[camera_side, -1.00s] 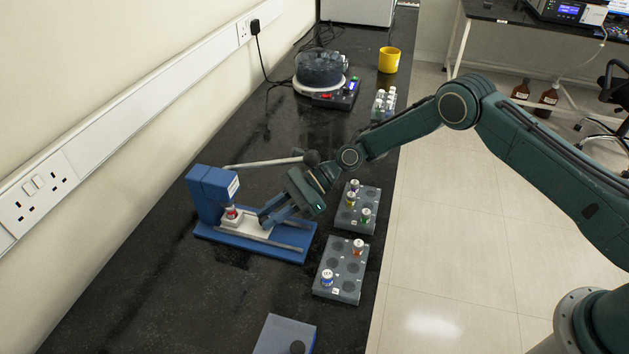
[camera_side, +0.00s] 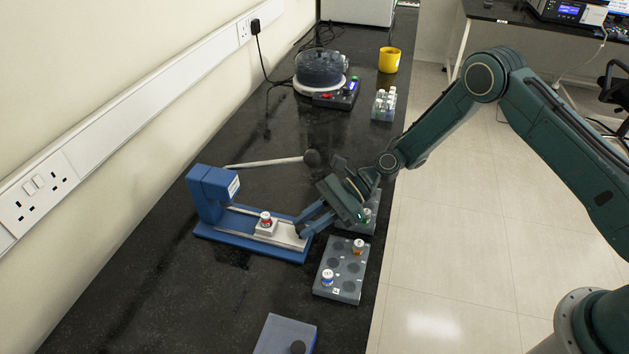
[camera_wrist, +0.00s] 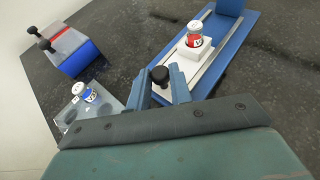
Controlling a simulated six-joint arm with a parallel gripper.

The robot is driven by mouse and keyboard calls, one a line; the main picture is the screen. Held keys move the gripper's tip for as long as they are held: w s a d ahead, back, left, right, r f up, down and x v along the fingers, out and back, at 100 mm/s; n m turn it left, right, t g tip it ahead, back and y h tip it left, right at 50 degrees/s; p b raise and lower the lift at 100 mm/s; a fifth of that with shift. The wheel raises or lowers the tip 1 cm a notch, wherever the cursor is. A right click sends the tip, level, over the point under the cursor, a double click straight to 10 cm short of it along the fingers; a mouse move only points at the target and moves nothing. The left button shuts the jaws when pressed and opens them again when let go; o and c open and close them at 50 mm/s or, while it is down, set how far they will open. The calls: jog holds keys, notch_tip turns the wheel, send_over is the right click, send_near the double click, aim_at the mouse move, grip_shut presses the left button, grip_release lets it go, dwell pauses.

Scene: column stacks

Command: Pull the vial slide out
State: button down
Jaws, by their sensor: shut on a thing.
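A blue press-like device (camera_side: 212,193) stands on the black bench, with a blue base and rails. Its white slide (camera_side: 286,236) is out toward the right end of the base. A red-labelled vial with a white cap (camera_side: 265,219) stands upright in the white holder on the slide; the vial also shows in the wrist view (camera_wrist: 194,36). My gripper (camera_side: 303,228) is at the slide's right end. In the wrist view its fingers (camera_wrist: 162,84) are shut on the slide's black knob (camera_wrist: 160,75).
A grey rack (camera_side: 341,268) with two vials stands right of the device. Another rack (camera_side: 367,220) is partly hidden behind my gripper. A long lever (camera_side: 270,162) reaches out behind the device. A blue-grey box (camera_side: 284,338) sits at the front.

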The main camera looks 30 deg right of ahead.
jog(key=shift+s+d, duration=0.1)
jog(key=shift+d, duration=0.15)
jog(key=c, duration=1.3)
grip_release()
jog(key=shift+a, duration=0.1)
jog(key=v, duration=1.4)
jog(key=shift+f, duration=0.1)
